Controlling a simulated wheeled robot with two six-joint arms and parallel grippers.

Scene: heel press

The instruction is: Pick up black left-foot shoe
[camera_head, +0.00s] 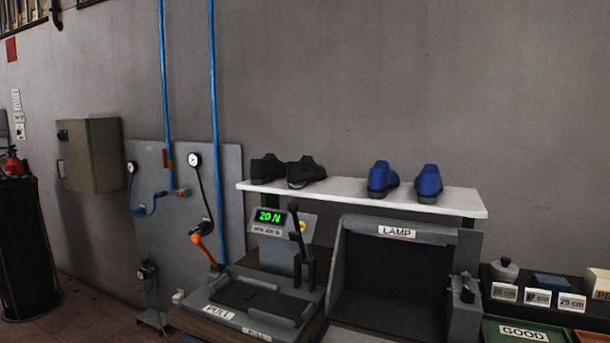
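Two black shoes stand side by side at the left end of a white shelf (340,188). One black shoe (268,168) is at the far left, and the other black shoe (306,172) is just right of it, very close or touching. At this size I cannot tell which of them is the left-foot shoe. Neither of my grippers shows in the head view.
Blue shoes (382,179) (428,184) stand on the shelf's right half, with free shelf between the pairs. Below are a press with a 20 N display (269,216) and upright lever (298,240), a lamp box (395,275), and a GOOD tray (524,333) at right.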

